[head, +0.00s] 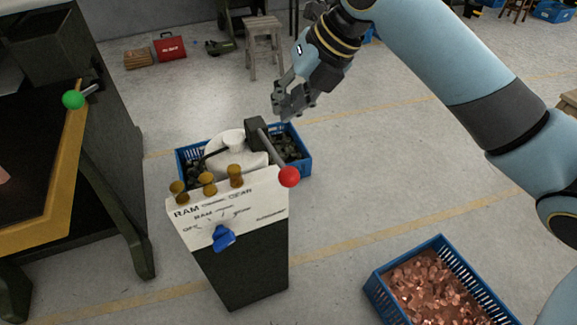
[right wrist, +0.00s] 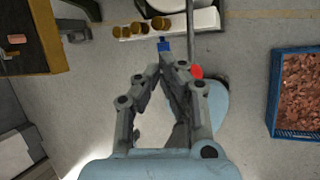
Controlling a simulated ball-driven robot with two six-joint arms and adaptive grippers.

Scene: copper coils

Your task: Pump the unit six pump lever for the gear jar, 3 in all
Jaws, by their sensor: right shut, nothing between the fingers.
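The pump unit (head: 240,268) is a dark pedestal with a white sloped panel marked RAM and several brass knobs. Its lever ends in a red ball (head: 288,176) at the panel's right edge; the bar slopes down from a dark block (head: 256,130) behind. A white jar (head: 231,142) stands behind the panel. A blue selector (head: 223,237) sits on the panel; its exact setting is hard to read. My right gripper (head: 280,112) is shut and empty, above and beyond the red ball, apart from it. In the right wrist view the red ball (right wrist: 197,72) shows beside the fingertips.
A blue crate (head: 305,162) of dark parts lies behind the unit. A blue crate of copper pieces (head: 432,285) is on the floor at right. A dark bench with a yellow edge (head: 68,165) and a green-ball lever (head: 74,99) stands at left. Floor between is clear.

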